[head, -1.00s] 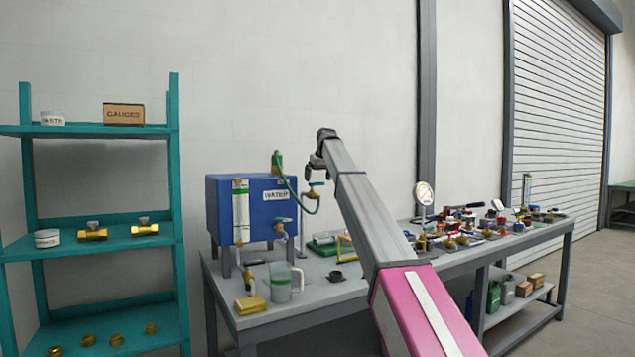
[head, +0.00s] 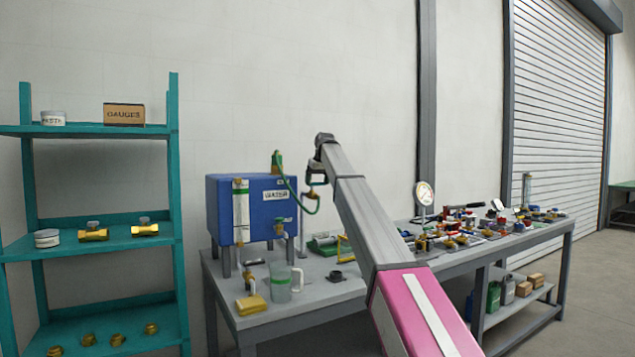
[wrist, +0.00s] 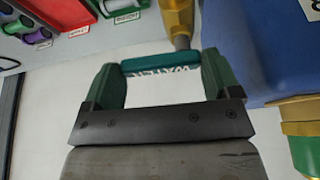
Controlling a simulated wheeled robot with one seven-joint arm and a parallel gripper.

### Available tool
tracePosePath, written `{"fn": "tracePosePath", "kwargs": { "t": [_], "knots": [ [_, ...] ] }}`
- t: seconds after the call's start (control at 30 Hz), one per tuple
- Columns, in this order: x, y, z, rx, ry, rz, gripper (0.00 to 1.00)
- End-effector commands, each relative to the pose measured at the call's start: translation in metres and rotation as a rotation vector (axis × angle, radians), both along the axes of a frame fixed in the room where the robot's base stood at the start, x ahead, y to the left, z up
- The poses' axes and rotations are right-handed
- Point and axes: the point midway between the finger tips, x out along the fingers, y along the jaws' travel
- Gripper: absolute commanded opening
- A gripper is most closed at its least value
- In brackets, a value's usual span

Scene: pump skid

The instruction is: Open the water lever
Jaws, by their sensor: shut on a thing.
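The water lever (wrist: 160,66) is a teal bar with white lettering on its edge, seen in the wrist view below a brass valve body (wrist: 180,22). My gripper (wrist: 160,78) has a green finger at each end of the bar and is shut on it. In the head view my gripper (head: 316,188) is at the right of the blue tank (head: 262,212), by the green hose (head: 290,192). The lever is largely hidden there behind my gripper.
Many valves and fittings lie on the bench at the right. A teal shelf (head: 90,250) stands at the left.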

Motion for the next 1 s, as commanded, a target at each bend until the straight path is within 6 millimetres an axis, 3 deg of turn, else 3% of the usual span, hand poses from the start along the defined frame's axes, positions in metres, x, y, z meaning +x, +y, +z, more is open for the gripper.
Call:
{"fn": "tracePosePath", "kwargs": {
  "t": [1.0],
  "knots": [
    [-0.021, 0.005, 0.000, -0.001, 0.000, -0.888, 0.59]
  ]
}}
